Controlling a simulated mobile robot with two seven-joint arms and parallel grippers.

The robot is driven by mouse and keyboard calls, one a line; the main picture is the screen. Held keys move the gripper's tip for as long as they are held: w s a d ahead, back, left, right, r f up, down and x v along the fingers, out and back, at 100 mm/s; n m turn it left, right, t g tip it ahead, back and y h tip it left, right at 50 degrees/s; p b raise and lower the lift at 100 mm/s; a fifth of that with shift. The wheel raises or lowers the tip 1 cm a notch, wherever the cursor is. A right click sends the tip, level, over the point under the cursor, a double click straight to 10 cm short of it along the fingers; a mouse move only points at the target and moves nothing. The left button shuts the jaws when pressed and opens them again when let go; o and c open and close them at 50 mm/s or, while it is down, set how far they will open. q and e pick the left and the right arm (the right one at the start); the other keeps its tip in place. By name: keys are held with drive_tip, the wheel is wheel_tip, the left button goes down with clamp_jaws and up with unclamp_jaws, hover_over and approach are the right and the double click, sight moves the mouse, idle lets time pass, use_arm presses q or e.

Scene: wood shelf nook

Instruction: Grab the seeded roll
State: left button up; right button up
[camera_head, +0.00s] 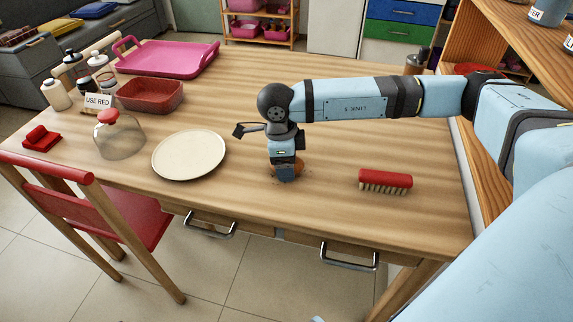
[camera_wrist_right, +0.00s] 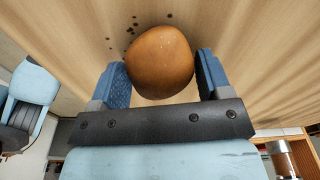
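The seeded roll (camera_wrist_right: 160,62) is round and brown and lies on the wooden table. In the head view only a small part of it (camera_head: 299,166) shows behind my right gripper (camera_head: 287,172). My right gripper points down over the roll near the middle of the table. In the right wrist view the two blue finger pads of my right gripper (camera_wrist_right: 162,78) stand wide apart, one on each side of the roll. Narrow gaps show beside its lower part; contact at the fingertips is unclear. My left gripper is not in view.
A cream plate (camera_head: 188,154) lies left of my right gripper, and a red brush (camera_head: 385,181) lies to the right. A glass dome (camera_head: 119,139), a red basket (camera_head: 150,95) and a pink tray (camera_head: 168,59) stand further left. Dark crumbs (camera_wrist_right: 130,32) lie beside the roll.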

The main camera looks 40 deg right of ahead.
drive_tip(key=c, duration=0.5)
drive_tip(key=shift+r, duration=0.15)
